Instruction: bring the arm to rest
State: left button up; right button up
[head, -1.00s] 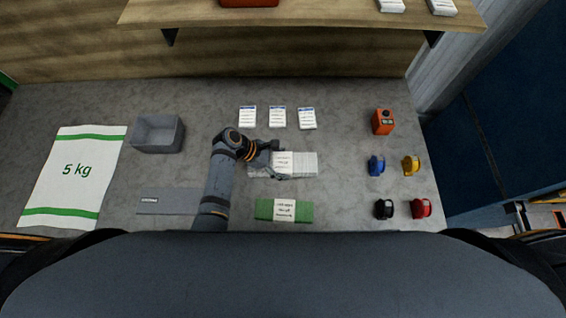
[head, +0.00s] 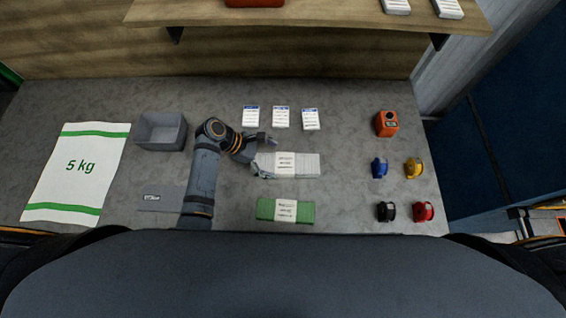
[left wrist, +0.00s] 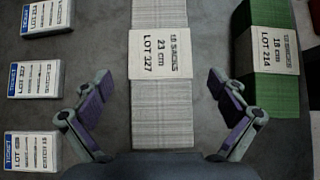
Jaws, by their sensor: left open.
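My left gripper (head: 262,156) is open and empty in the head view, at the left end of the white sack bundle (head: 307,165). In the left wrist view its two fingers (left wrist: 158,105) stand wide apart, one on each side of the white bundle (left wrist: 162,105), which is labelled 18 sacks, 23 cm, LOT 327. I cannot tell how high the fingers are above the table. My left arm (head: 201,180) reaches in from the front edge and bends right. My right gripper is not in view.
A green bundle (head: 265,208) lies in front of the white one. Ticket stacks (head: 281,118) lie behind. A grey bin (head: 160,132), grey mat (head: 160,198) and 5 kg sack (head: 80,168) are left. An orange device (head: 386,123) and several coloured clamp-like items (head: 413,168) are right.

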pick_arm(q)
jog(key=v, duration=0.5)
jog(key=shift+a, duration=0.1)
jog(key=shift+a+r, duration=0.25)
jog(key=shift+r, duration=0.1)
